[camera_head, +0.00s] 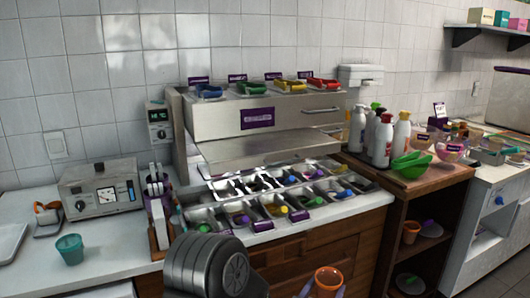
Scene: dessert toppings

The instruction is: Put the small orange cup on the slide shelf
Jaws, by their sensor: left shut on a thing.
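A small orange cup (328,276) is at the bottom edge, right of my dark arm link, in front of the wooden drawers. My left gripper (318,290) shows only in part beside it, cut off by the frame edge; it is shut on this cup. The cup looks upright and its opening shows. Two shelf levels show in the wooden cabinet on the right; the upper shelf (395,252) bears another orange cup (411,232) and a plate (431,230). Which surface is the slide shelf I cannot tell for sure. My right gripper is not in view.
A topping station (262,117) with several filled trays stands on the counter. White bottles (383,140) and green bowls (410,165) stand on the cabinet top. A teal cup (70,249) is on the left counter. The drawer fronts lie behind the held cup.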

